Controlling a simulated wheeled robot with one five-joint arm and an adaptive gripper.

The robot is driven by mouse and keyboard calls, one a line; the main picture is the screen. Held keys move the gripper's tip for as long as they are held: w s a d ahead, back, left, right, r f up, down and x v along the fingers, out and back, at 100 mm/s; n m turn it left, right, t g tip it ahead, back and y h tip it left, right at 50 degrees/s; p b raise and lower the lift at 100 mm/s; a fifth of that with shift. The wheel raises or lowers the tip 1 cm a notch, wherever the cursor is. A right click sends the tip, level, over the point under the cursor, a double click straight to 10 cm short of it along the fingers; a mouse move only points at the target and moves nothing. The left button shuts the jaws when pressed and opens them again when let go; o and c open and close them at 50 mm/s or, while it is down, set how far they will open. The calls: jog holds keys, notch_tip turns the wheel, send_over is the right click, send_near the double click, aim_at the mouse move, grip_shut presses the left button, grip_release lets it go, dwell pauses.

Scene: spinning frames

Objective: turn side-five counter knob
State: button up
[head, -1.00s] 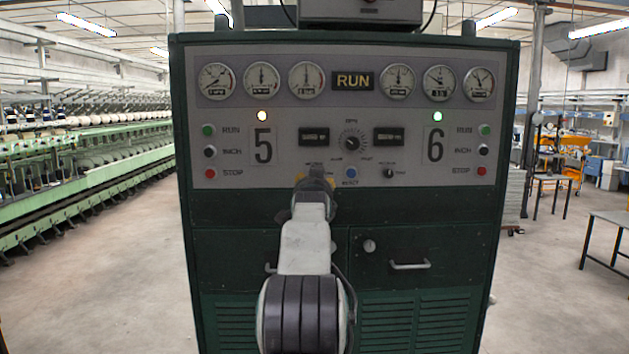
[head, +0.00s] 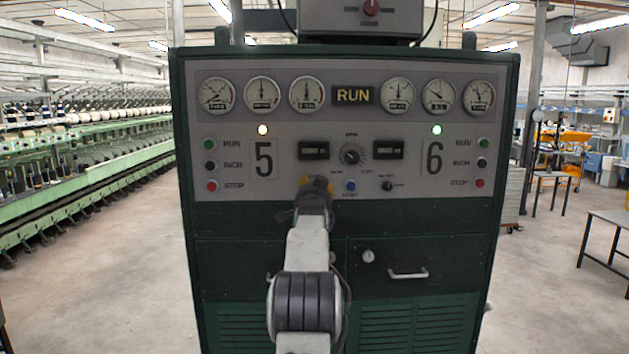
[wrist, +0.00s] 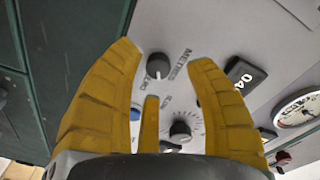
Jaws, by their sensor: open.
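The side-five counter knob (wrist: 158,66) is a small dark round knob with a light pointer line, beside a METRES label on the grey panel. In the wrist view it lies between the tips of my gripper (wrist: 166,56), whose yellow fingers are spread open with a gap on both sides. I cannot tell the depth between tips and knob. In the head view my gripper (head: 318,182) covers this knob, below the left counter window (head: 314,150) and right of the big 5 (head: 263,157).
The central dial (head: 351,153), blue button (head: 350,186) and side-six counter knob (head: 387,185) are close to the right. The side-five stop button (head: 212,185) is at the left. A drawer handle (head: 407,274) sticks out below. The floor on both sides is open.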

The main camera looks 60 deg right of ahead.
jog(key=shift+p+x, duration=0.45)
jog(key=shift+x, duration=0.45)
grip_shut()
